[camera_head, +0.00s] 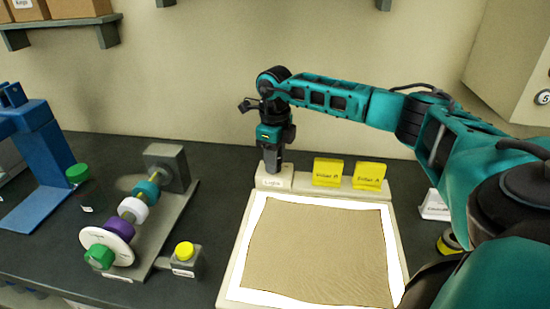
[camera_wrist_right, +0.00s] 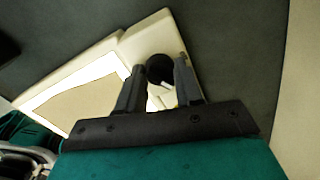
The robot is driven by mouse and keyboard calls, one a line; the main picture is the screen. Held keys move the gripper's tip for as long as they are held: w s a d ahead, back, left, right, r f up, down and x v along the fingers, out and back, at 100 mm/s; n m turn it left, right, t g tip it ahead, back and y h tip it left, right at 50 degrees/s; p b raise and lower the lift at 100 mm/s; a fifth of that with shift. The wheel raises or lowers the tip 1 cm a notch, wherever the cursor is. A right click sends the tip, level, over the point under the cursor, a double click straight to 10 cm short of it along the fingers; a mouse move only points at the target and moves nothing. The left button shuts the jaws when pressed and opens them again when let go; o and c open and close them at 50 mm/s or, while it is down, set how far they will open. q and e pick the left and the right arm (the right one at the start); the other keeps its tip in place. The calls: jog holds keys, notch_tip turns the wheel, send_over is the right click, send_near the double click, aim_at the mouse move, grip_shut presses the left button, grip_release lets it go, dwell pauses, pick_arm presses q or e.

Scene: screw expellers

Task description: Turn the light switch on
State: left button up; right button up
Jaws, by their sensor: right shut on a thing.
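The light switch shows in the right wrist view as a round black knob (camera_wrist_right: 160,69) on the cream end block of the light board. In the head view its block (camera_head: 272,183) has a small white label, and the knob is hidden behind my fingers. My right gripper (camera_head: 272,168) points down onto this block from above. In the right wrist view my right gripper (camera_wrist_right: 160,78) has its two fingers on either side of the knob, shut on it. The light board (camera_head: 233,262) has a bright white border around a tan sheet (camera_head: 318,250). My left gripper is out of view.
Two yellow boxes (camera_head: 328,172) (camera_head: 370,176) stand on the board's back edge, right of the switch. A screw expeller model (camera_head: 155,215) with coloured rings and a yellow-topped button block (camera_head: 184,258) are at left. A blue machine (camera_head: 35,160) stands at far left.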

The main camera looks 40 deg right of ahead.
jog(key=o, duration=1)
jog(key=shift+o, duration=0.2)
notch_tip(320, 180, up, 13)
dwell(0.5)
